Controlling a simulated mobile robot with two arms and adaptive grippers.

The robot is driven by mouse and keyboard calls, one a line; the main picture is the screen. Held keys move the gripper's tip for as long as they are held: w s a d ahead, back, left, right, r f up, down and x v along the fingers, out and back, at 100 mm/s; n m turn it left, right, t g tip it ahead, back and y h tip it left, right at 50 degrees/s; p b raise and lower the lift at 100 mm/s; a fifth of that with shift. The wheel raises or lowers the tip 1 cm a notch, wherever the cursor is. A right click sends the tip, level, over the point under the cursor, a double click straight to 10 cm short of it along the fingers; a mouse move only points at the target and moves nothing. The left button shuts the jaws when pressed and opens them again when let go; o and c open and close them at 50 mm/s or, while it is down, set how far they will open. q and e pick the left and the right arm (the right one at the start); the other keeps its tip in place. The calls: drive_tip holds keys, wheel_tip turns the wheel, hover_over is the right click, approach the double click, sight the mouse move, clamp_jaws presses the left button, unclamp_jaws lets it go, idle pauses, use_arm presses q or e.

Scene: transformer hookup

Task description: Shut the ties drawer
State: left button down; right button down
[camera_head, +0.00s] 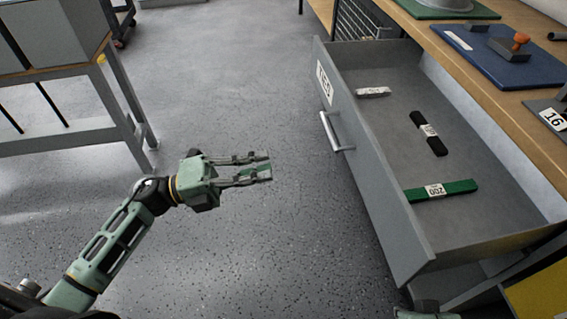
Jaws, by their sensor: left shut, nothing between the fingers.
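The ties drawer (393,207) stands pulled out from under the workbench, with a label reading TIES on its grey front. Its metal handle (333,133) sits on the outer face. Inside lie a white bundle (373,91), a black bundle (433,141) and a green bundle (459,187), the last with a tag reading 200. My left gripper (268,166) is shut and empty. It is left of the drawer front and apart from the handle, pointing right over the floor. A small green part of my own body shows at the bottom edge; my right gripper's fingers are not seen.
The wooden bench top (488,83) above the drawer holds a blue board (510,66) with a stamp-like orange-handled item, and a green board at the back. A grey stand (75,135) is at the left.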

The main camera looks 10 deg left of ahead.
use_arm(q)
drive_tip(key=x, duration=1.3)
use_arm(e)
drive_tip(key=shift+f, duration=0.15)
use_arm(q)
drive_tip(key=shift+w+r, duration=0.1)
